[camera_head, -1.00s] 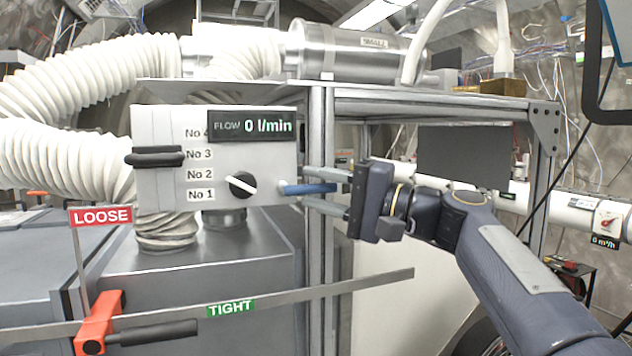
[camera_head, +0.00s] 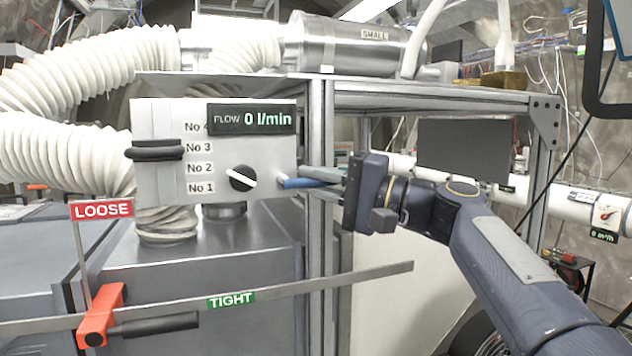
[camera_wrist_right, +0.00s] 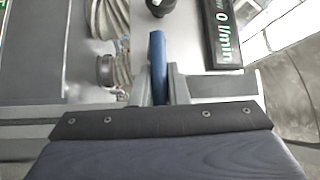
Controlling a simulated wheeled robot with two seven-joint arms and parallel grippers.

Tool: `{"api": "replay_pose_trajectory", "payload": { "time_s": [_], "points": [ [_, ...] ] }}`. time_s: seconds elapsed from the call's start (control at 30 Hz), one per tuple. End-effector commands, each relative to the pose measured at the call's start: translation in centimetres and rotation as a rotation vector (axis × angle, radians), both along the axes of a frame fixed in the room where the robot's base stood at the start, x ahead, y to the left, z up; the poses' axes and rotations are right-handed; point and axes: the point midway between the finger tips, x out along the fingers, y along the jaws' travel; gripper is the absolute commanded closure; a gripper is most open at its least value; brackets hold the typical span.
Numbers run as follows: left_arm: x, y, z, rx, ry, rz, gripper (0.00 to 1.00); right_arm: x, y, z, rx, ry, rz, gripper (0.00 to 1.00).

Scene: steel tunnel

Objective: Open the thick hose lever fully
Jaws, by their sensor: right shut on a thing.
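A blue lever (camera_head: 296,183) sticks out to the right from the white control panel (camera_head: 160,120). My right gripper (camera_head: 312,178) reaches it from the right, with its grey fingers along the lever. In the right wrist view the blue lever (camera_wrist_right: 157,50) lies between the two fingers of my right gripper (camera_wrist_right: 160,88), which are shut on it. The pictures carry no label naming this as the thick hose lever. The flow display (camera_head: 252,120) reads 0 l/min. My left gripper is not in view.
The panel has a black knob (camera_head: 241,178) and a black handle (camera_head: 155,151) near No 3. A metal frame post (camera_head: 318,240) stands close behind my fingers. An orange clamp handle (camera_head: 100,318) sits between LOOSE and TIGHT signs. Thick white hoses (camera_head: 60,150) run at the left.

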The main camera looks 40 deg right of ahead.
Motion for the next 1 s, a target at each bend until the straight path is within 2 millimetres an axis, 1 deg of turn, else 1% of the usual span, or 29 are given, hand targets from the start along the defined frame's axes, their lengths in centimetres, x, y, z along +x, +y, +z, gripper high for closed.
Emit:
{"api": "replay_pose_trajectory", "payload": {
  "time_s": [0.17,0.37,0.8,1.0],
  "points": [
    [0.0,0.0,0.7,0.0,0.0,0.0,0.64,0.0,0.0,0.3,-0.041,0.015,0.002,1.0],
    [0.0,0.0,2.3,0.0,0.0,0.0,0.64,0.1,0.1,1.2,-0.151,0.047,0.003,1.0],
    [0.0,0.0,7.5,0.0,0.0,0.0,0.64,0.2,0.6,3.0,-0.536,0.17,0.004,1.0],
    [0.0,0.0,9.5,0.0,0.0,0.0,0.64,0.2,0.7,3.6,-0.717,0.225,0.004,1.0]
  ]
}}
